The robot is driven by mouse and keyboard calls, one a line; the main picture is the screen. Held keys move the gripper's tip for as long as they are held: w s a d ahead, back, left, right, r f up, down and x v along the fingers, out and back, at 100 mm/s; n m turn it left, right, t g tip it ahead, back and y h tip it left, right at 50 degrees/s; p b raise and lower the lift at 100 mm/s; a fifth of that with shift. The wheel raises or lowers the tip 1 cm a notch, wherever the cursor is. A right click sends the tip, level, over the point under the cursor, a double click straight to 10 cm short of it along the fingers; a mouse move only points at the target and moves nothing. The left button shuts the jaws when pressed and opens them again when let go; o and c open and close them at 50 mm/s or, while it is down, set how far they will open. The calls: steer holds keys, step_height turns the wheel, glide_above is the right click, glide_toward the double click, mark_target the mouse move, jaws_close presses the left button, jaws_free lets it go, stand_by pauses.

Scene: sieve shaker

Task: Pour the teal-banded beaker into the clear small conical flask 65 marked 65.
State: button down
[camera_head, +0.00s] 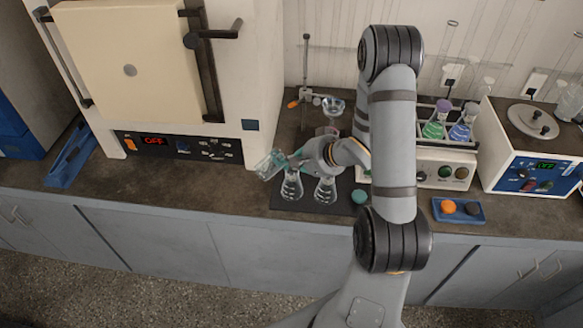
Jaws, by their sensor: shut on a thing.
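The teal-banded beaker (269,164) is clear with a teal tint and is tilted in the air, left of my gripper (288,161). My gripper is shut on it. Two clear small conical flasks stand upright on a dark mat (312,207) below. The left flask (291,188) is just under and right of the beaker. The right flask (325,190) stands beneath my gripper's body. Their markings are too small to read, so I cannot tell which is 65. I cannot make out any liquid stream.
A furnace (190,80) stands close on the left, and a metal stand (305,70) behind. A teal round stopper (359,196) lies right of the flasks. A flask rack (437,130), blue tray (470,211) and white instrument (535,150) are at right.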

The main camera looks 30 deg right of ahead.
steer(key=shift+s+d, duration=0.15)
steer(key=shift+d, duration=0.05)
steer(key=shift+a+y, duration=0.1)
steer(key=shift+y, duration=0.2)
steer(key=shift+f, duration=0.1)
steer(key=shift+f, duration=0.1)
stand_by(0.5)
steer(key=shift+f+y, duration=0.2)
steer(key=shift+y, duration=0.1)
steer(key=shift+d+m, duration=0.2)
steer(key=shift+m, duration=0.1)
steer(key=shift+a+f+b, duration=0.15)
steer(key=shift+b, duration=0.2)
steer(key=shift+t+y, duration=0.3)
